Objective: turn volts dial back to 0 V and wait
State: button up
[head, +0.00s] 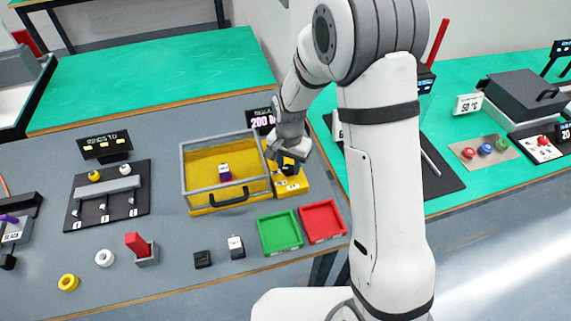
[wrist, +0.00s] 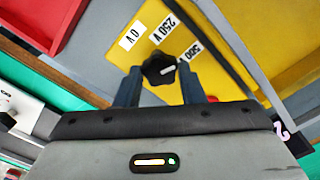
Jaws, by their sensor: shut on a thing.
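The volts dial (wrist: 159,69) is a black lobed knob on a yellow panel (wrist: 222,32). Its white pointer line points right in the wrist view, roughly toward the partly hidden "500" label (wrist: 196,54). The "250 V" label (wrist: 165,30) and "0 V" label (wrist: 131,36) lie above the knob. My gripper (wrist: 158,84) is shut on the knob, one finger on each side. In the head view my gripper (head: 287,163) is over the yellow box (head: 294,186). A dark display (head: 261,120) behind it reads "200" and is partly covered by my arm.
A yellow open box (head: 187,177) with a black handle stands left of the dial. A green tray (head: 281,250) and a red tray (head: 323,239) lie in front. Two small blocks and a red lever (head: 136,243) stand to the left on the grey bench.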

aim_at(289, 167)
jog(key=shift+w+r, duration=0.15)
jog(key=o, duration=0.8)
jog(key=shift+d, duration=0.15)
jog(key=shift+o, duration=0.8)
notch_tip(289, 167, up, 8)
jog(key=shift+f+b, duration=0.2)
jog(key=shift+b, duration=0.1)
